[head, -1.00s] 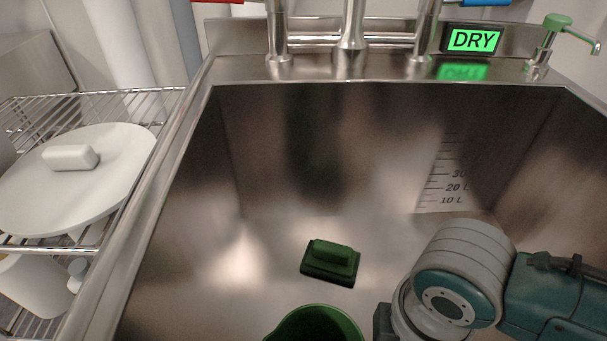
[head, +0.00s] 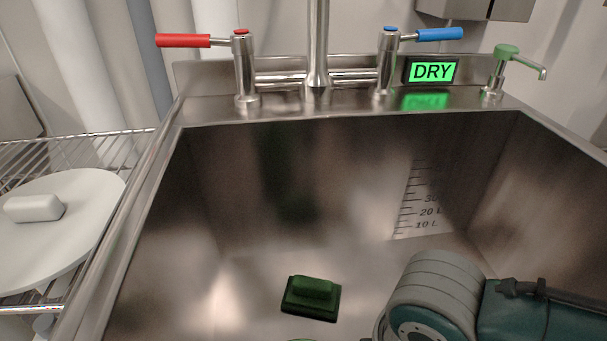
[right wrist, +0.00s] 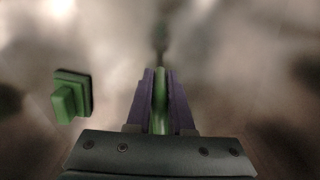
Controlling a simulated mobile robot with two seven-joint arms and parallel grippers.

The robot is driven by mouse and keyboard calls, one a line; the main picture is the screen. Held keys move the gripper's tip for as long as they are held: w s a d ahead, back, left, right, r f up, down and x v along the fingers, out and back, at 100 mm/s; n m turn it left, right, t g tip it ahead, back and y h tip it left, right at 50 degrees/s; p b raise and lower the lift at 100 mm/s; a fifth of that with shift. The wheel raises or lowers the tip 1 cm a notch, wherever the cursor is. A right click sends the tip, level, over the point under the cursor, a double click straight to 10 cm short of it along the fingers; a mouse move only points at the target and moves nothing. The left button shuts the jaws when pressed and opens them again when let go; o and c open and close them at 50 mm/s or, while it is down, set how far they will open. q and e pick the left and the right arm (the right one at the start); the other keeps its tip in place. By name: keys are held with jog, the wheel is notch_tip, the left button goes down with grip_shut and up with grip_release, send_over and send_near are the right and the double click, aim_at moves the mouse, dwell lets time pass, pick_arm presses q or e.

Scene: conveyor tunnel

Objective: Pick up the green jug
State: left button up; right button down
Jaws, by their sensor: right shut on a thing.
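The green jug shows as a narrow green strip (right wrist: 160,108) between the purple fingers of my right gripper (right wrist: 161,78) in the right wrist view. The fingers are shut on it, on what looks like a thin part such as its wall or handle. The rest of the jug is hidden or out of frame there. In the head view only a sliver of green shows at the bottom edge. My right arm comes in at the lower right of the head view, its gripper below the frame. My left gripper is in neither view.
A dark green block with a raised grip (head: 311,297) lies on the floor of the steel sink (head: 290,180). Taps (head: 318,75), a DRY display (head: 432,71) and a soap pump (head: 500,70) stand at the back. A wire rack with a white lid (head: 60,235) is left.

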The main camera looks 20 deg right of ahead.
notch_tip(320, 180, up, 20)
jog(key=p, duration=1)
jog(key=c, duration=1.4)
grip_release()
grip_shut()
